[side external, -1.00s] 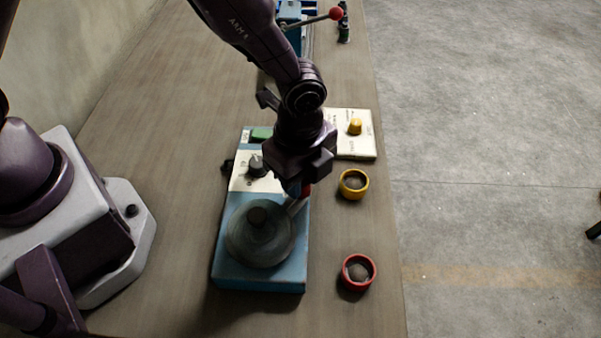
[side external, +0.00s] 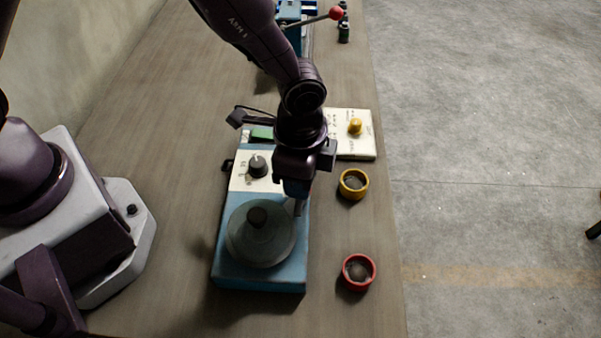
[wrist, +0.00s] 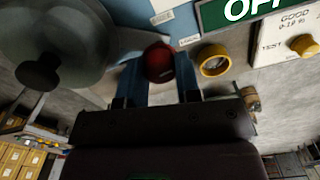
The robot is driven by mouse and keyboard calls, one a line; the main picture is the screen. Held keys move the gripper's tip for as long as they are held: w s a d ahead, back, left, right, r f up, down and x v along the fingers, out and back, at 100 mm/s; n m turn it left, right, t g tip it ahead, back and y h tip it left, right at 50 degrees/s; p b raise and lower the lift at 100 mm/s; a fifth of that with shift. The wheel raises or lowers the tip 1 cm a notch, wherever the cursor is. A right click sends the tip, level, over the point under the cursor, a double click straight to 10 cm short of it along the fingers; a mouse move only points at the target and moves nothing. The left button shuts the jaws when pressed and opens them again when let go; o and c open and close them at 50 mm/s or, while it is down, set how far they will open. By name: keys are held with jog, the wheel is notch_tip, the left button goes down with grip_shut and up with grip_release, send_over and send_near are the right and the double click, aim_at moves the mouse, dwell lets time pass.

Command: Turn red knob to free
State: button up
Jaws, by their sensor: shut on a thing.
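The blue machine (side external: 230,272) stands on the bench below my arm. It carries a round grey lid (side external: 275,243) with a dark knob on top. The red knob (wrist: 159,62) shows in the wrist view between my two fingers; in the side view it is hidden by my gripper. My gripper (side external: 298,203) points down at the machine's right edge, beside the lid. In the wrist view my gripper (wrist: 160,82) is shut on the red knob, with one finger on each side.
A black dial (side external: 258,166) sits on the machine's white panel, near a green OFF sign (wrist: 240,10). A yellow-rimmed bowl (side external: 354,184) and a red-rimmed bowl (side external: 358,271) stand to the right. A cream box (side external: 362,146) with a yellow knob is behind.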

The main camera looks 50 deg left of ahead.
jog(key=n, duration=0.5)
jog(key=shift+n, duration=0.3)
jog(key=n, duration=0.5)
jog(key=shift+n, duration=0.3)
jog(key=o, duration=0.9)
jog(key=shift+o, duration=0.2)
notch_tip(320, 180, up, 13)
